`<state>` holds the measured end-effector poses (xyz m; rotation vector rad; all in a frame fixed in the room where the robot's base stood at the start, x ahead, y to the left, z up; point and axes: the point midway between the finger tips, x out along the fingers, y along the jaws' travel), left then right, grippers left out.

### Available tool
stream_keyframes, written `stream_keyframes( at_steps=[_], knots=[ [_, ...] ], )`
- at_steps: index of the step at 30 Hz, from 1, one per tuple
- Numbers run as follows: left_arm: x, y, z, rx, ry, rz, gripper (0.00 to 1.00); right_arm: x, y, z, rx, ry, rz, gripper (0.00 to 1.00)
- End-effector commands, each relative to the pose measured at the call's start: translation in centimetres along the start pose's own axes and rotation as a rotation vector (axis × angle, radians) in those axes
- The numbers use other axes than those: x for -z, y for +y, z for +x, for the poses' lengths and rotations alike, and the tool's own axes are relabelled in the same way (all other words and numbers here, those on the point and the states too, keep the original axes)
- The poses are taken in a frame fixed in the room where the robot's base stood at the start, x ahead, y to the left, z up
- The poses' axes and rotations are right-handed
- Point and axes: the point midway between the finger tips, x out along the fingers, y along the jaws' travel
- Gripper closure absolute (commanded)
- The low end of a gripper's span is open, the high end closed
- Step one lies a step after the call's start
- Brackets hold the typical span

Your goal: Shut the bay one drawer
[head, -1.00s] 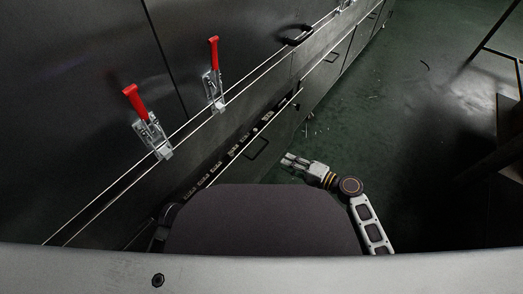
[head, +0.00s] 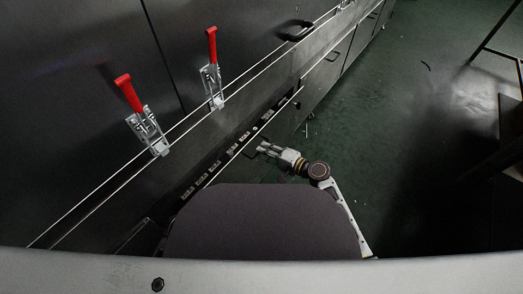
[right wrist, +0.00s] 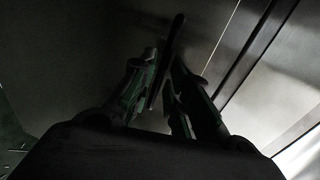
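A dark drawer front with a thin black loop handle (head: 256,153) is low on the long machine in the head view. I take it as the bay one drawer; no label is readable. Behind its pale top edge (head: 236,158), a dark gap with several pale fittings shows, so it looks pulled out. My right gripper (head: 267,150) is at this handle. In the right wrist view, its fingers (right wrist: 163,72) are apart, with a dark thin bar (right wrist: 173,38) between or just beyond the tips; firm contact cannot be told. My left gripper is not in view.
Two red-handled clamps (head: 130,94) (head: 212,46) stand on the machine's face. Another black handle (head: 295,31) and further drawer fronts (head: 333,57) lie farther along. The green floor (head: 400,130) on the right is open, up to a dark stand (head: 510,130).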

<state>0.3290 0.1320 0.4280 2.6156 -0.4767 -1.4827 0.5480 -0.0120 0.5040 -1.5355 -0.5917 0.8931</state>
Motion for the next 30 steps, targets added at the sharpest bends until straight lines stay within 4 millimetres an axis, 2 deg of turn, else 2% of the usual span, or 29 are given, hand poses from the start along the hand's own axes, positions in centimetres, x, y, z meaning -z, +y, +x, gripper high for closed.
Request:
stream_keyframes(
  at_steps=[7, 18, 22, 30],
  knots=[
    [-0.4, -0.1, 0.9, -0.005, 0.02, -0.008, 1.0, 0.0, 0.1, 1.8, 0.0, 0.001, 0.0, 0.83],
    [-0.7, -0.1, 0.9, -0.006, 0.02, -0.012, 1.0, 0.0, 0.0, 2.0, -0.001, 0.001, 0.0, 0.83],
    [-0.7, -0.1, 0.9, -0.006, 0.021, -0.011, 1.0, 0.0, 0.0, 2.0, -0.001, 0.001, 0.0, 1.0],
    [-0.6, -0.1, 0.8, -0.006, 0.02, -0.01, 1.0, 0.0, 0.1, 2.0, -0.001, 0.001, 0.0, 1.0]
  ],
)
